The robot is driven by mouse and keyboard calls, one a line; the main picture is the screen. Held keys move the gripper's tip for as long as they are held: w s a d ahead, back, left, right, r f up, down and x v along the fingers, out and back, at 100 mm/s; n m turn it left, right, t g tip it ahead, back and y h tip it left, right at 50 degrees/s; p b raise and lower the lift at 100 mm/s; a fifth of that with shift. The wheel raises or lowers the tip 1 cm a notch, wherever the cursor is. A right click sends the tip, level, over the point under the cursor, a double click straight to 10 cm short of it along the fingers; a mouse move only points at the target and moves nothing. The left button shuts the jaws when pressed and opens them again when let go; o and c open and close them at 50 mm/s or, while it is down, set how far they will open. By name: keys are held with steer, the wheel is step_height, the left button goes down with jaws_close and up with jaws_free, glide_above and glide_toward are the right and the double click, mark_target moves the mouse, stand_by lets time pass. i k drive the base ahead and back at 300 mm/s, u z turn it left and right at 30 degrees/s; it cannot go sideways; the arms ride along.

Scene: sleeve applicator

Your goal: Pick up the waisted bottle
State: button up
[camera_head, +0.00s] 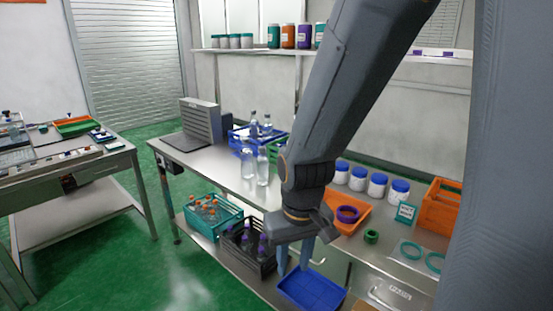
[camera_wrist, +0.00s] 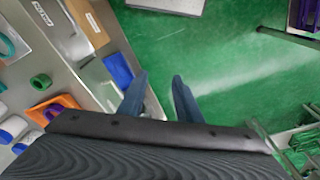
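Two clear bottles stand upright on the bench near its front edge, a left one (camera_head: 248,164) and a right one (camera_head: 263,168). More clear bottles (camera_head: 254,122) stand in the blue crate behind them. The bottles are too small here for me to tell which one is waisted. My gripper (camera_head: 293,262) points down in front of the bench, to the right of the bottles and apart from them. In the wrist view its fingers (camera_wrist: 158,85) are spread with nothing between them. No clear bottle shows in the wrist view.
A blue crate (camera_head: 238,138) and a grey machine (camera_head: 200,122) stand behind and left. An orange tray (camera_head: 350,222) and white jars (camera_head: 377,187) lie right. Below are a teal crate (camera_head: 228,228), a black crate (camera_head: 262,262) and a blue tray (camera_head: 318,292). Green floor is free at left.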

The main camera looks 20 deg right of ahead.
mark_target(247, 153)
steer(key=z, duration=0.1)
steer(key=i, duration=0.95)
steer(key=k, duration=0.45)
steer(key=u, duration=1)
steer(key=i, duration=2)
steer(key=z, duration=2.85)
